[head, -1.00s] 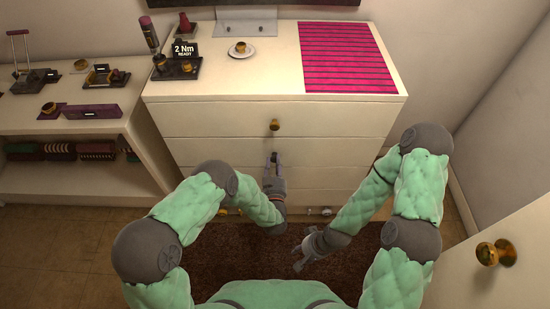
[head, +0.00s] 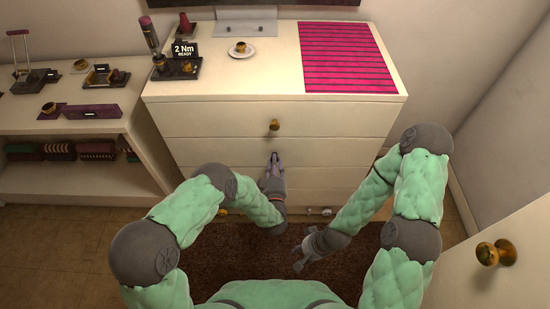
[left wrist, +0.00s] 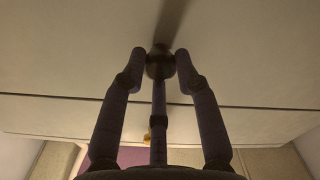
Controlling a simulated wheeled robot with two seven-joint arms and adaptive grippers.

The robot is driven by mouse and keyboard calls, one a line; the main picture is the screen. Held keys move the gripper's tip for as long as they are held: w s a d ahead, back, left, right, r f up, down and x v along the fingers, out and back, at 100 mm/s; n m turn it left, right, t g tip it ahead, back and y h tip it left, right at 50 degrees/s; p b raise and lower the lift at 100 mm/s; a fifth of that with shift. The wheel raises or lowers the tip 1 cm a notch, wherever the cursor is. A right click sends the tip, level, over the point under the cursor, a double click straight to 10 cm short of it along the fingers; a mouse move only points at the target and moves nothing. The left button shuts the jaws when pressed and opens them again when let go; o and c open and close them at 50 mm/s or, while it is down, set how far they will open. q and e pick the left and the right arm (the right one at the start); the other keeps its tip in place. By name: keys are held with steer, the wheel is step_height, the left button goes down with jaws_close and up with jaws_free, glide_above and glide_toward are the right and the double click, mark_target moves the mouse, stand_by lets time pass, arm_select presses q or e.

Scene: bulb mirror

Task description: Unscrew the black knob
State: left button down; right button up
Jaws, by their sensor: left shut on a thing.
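The black knob (left wrist: 160,64) stands out from a pale drawer front in the left wrist view. The fingertips of my left gripper (left wrist: 160,60) are on either side of it, shut on it. In the head view my left gripper (head: 273,160) is at the drawer front below the brass knob (head: 274,125), and it hides the black knob there. My right gripper (head: 302,262) hangs low over the brown rug, away from the dresser. Its fingers look spread and hold nothing that I can see.
The dresser top (head: 220,100) carries a cup on a saucer (head: 241,50), a "2 Nm READY" sign (head: 185,50) and a pink striped mat (head: 345,57). A low shelf (head: 70,130) stands left. A door with a brass knob (head: 496,253) is at the right.

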arm_select(q)
steer(key=shift+a+n, duration=0.1)
steer(key=shift+n, duration=0.5)
steer(key=shift+f+n, duration=0.1)
steer(key=shift+n, duration=2.5)
steer(key=shift+n, duration=2.5)
